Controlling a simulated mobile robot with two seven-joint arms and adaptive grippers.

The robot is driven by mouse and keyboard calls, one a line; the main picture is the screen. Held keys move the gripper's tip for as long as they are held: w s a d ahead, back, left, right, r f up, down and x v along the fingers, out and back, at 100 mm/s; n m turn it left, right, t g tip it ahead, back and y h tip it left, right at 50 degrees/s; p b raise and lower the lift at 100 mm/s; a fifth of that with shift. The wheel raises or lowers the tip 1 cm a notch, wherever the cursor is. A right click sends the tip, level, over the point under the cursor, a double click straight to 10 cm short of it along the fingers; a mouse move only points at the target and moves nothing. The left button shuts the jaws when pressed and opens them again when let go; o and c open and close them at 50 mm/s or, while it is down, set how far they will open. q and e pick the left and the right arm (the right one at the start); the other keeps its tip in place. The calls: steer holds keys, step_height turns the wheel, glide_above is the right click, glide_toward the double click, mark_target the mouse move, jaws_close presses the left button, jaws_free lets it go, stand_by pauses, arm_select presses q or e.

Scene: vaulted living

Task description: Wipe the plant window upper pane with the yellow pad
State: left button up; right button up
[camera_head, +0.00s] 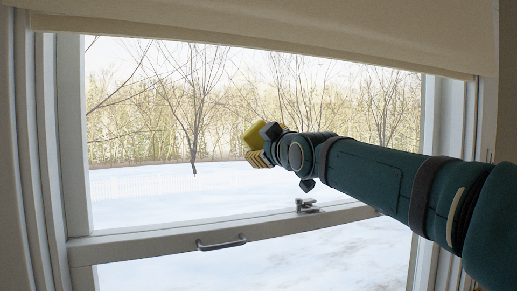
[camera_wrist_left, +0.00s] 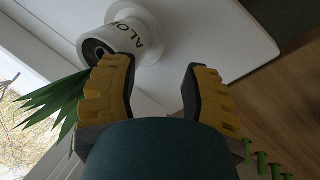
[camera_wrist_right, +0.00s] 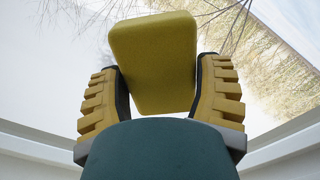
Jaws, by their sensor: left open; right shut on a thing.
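The yellow pad (camera_wrist_right: 153,62) is held between the fingers of my right gripper (camera_wrist_right: 158,92), which is shut on it. In the head view the pad (camera_head: 251,136) shows as a small yellow edge at the tip of my right gripper (camera_head: 262,147), in front of the window's upper pane (camera_head: 150,180). I cannot tell whether the pad touches the glass. My left gripper (camera_wrist_left: 160,88) is open and empty, seen only in its wrist view. A white pot marked "ALO" (camera_wrist_left: 134,33) lies beyond its left finger, with green leaves (camera_wrist_left: 52,103) beside it.
A roller blind (camera_head: 250,32) covers the window's top. The middle rail (camera_head: 160,241) carries a latch (camera_head: 307,206) and a pull handle (camera_head: 220,243). White side frames (camera_head: 50,150) bound the pane. A white surface (camera_wrist_left: 225,35) lies under the pot, with wooden floor (camera_wrist_left: 285,95) at right.

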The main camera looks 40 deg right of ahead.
arm_select(q)
steer(key=shift+f+b, duration=0.45)
arm_select(e)
steer(key=shift+s+d, duration=0.25)
steer(key=shift+d, duration=0.9)
